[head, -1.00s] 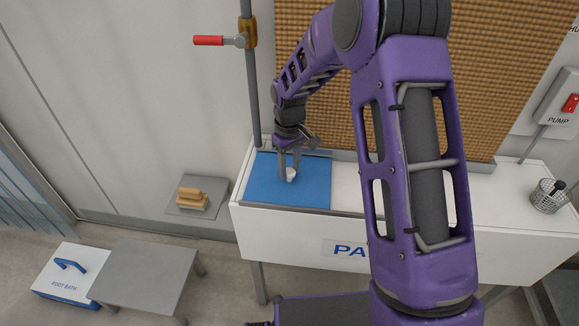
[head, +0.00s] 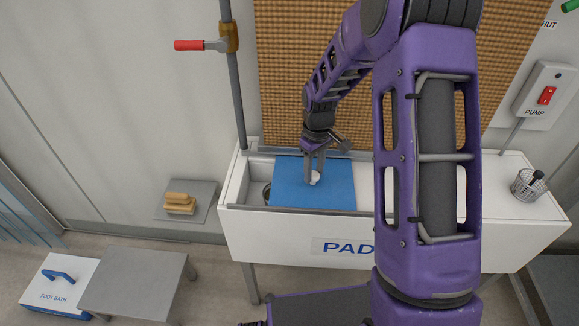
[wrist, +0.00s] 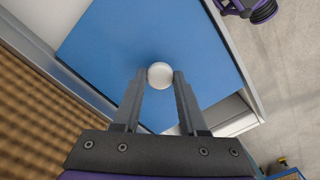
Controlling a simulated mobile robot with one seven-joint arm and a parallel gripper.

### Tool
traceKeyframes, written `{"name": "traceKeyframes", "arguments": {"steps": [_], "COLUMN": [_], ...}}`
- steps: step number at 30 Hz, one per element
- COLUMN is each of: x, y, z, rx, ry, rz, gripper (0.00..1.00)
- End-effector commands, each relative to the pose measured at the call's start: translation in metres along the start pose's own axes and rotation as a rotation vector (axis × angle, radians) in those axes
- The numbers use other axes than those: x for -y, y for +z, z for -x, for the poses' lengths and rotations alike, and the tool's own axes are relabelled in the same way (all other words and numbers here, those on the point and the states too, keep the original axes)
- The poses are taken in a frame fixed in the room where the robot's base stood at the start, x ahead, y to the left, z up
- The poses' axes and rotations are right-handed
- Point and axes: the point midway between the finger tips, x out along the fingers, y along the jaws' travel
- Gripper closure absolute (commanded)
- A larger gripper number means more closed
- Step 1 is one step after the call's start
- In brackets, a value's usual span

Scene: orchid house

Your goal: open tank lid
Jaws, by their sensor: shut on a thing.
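The tank lid (head: 335,195) is a flat blue panel on top of the white tank (head: 275,235). A round white knob (head: 315,177) stands on it. My gripper (head: 315,176) is shut on the knob, with one finger on each side. In the wrist view the knob (wrist: 160,75) sits between my fingertips above the blue lid (wrist: 120,45). The tank's left end is uncovered, and a dark round thing (head: 266,193) shows partly inside, its rest hidden by the lid.
A red-handled valve lever (head: 190,45) sticks out from a pipe at the upper left. A wire cup (head: 528,185) stands on the tank's right end, below the pump switch box (head: 545,95). A brown woven pad (head: 285,75) rises behind the tank. My arm hides the tank's middle.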

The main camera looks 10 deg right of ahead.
Motion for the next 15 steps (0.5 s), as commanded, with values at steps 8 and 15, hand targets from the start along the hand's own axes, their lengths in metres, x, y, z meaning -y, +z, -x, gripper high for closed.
{"name": "traceKeyframes", "arguments": {"steps": [8,15], "x": [-0.04,-0.051], "y": [0.04,0.05], "z": [0.001,0.0], "rx": [0.0,0.0], "ry": [0.0,0.0], "rz": [-0.004,0.0], "gripper": [1.0,1.0]}}
